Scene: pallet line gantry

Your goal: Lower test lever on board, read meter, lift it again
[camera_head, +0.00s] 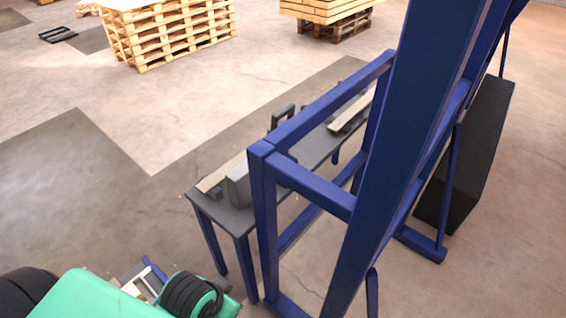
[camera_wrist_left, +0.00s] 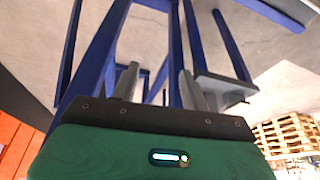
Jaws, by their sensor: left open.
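My left gripper (camera_wrist_left: 160,72) is open in the left wrist view, with its two grey fingers apart and nothing between them. Blue frame posts and a grey bench underside show beyond the fingers. In the head view a dark-topped bench (camera_head: 236,220) stands behind the blue gantry frame (camera_head: 313,190). On it are a grey box (camera_head: 239,189), an upright black loop (camera_head: 283,116) and pale strips (camera_head: 350,112). I cannot make out which part is the test lever, the board or the meter. My green arm shows at the lower left. My right gripper is not in view.
The thick blue gantry post (camera_head: 415,130) hides part of the bench. A black block (camera_head: 470,155) stands at the right. Stacked pallets (camera_head: 170,35) and a second stack (camera_head: 330,12) are at the back. The floor left of the bench is clear.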

